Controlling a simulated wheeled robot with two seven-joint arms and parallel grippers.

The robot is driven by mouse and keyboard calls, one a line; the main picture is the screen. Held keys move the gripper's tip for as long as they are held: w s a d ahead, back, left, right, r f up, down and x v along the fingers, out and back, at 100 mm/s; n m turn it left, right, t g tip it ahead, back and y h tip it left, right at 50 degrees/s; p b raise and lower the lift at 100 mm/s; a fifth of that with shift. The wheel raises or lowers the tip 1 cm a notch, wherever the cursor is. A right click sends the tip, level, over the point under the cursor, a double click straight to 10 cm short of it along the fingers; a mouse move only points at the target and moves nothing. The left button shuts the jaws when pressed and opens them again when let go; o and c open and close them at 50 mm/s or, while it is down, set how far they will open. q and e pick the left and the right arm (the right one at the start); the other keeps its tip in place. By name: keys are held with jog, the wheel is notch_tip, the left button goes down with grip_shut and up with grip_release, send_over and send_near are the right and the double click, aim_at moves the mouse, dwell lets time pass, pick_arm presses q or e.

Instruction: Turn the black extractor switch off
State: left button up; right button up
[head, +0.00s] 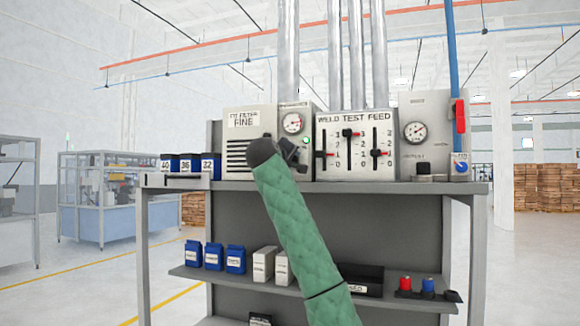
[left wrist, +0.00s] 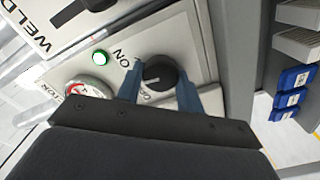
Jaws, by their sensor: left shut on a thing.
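The black extractor switch (left wrist: 160,70) is a round knob with a pale pointer line on a light grey panel. In the left wrist view the blue fingers of my left gripper (left wrist: 160,84) stand on either side of it, shut on it. The pointer line lies roughly toward the left finger. An ON label (left wrist: 123,56) is at its upper left; another label below it is partly covered. A green lamp (left wrist: 100,57) beside it is lit. In the head view my left gripper (head: 292,154) is at the panel and hides the knob. My right gripper is not in view.
A gauge (head: 292,123) is above the gripper. The WELD TEST FEED slider panel (head: 354,120) stands just to the right. Blue boxes (head: 188,167) numbered 40, 36 and 32 sit at the left of the bench top (head: 420,188). A lower shelf holds jars and boxes.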

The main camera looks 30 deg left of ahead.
pick_arm(q)
jog(key=shift+f+n+b, duration=0.15)
jog(key=shift+n+b, duration=0.55)
jog(key=shift+n, duration=1.85)
jog(key=shift+f+n+b, duration=0.1)
jog(key=shift+n+b, duration=0.6)
jog(key=shift+n, duration=1.85)
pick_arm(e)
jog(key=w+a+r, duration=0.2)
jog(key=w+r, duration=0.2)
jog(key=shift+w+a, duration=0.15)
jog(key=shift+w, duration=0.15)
pick_arm(q)
jog(key=o, duration=1)
jog(key=shift+a, duration=0.1)
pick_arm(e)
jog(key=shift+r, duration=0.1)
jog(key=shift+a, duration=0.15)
